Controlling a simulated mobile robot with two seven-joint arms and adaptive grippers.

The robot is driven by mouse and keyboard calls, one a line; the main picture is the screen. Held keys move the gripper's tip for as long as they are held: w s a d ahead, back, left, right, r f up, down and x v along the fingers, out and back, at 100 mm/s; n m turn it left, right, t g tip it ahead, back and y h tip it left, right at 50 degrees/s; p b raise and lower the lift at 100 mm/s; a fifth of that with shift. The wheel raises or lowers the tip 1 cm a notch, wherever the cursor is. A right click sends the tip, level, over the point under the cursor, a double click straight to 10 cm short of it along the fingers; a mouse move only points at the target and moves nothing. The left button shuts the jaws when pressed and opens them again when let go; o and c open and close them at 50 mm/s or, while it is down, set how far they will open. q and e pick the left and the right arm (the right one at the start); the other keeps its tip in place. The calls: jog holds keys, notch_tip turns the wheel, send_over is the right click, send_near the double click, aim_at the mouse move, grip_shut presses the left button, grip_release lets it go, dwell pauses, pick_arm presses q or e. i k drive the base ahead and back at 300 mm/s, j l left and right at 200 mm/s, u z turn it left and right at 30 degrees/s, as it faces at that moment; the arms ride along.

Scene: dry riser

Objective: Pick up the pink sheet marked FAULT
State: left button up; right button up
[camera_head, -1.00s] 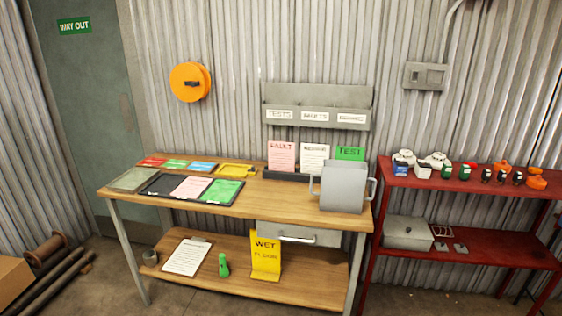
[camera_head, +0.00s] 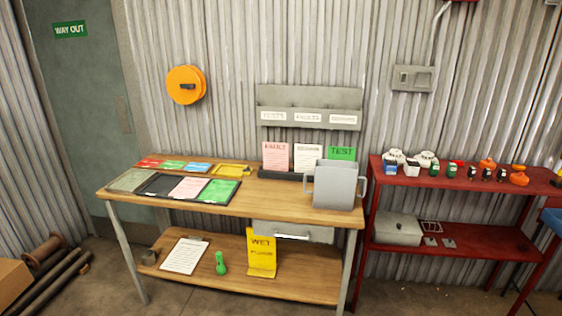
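The pink sheet marked FAULT (camera_head: 276,157) stands upright in a dark holder (camera_head: 266,174) at the back of the wooden bench (camera_head: 230,202). A white sheet (camera_head: 307,158) stands just right of it, and a green sheet marked TEST (camera_head: 341,153) stands right of that. Another pink sheet (camera_head: 188,188) lies flat in a black tray (camera_head: 160,186) on the bench's left part, beside a green sheet (camera_head: 219,191). Neither of my grippers is in view.
A grey container with side handles (camera_head: 335,187) stands at the bench's right end, in front of the green sheet. A grey wall rack (camera_head: 309,105) hangs above the holder. A red shelf (camera_head: 460,240) stands to the right. Floor in front is little seen.

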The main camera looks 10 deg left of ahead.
aim_at(275, 156)
jog(key=i+j+z, duration=0.1)
jog(key=z, duration=0.25)
jog(key=j+z, duration=0.2)
jog(key=z, duration=0.15)
jog(key=i+j+z, duration=0.1)
jog(key=z, duration=0.25)
jog(key=j+z, duration=0.5)
jog(key=j, duration=0.65)
jog(key=j+z, duration=0.15)
jog(key=j, duration=1)
jog(key=k, duration=0.05)
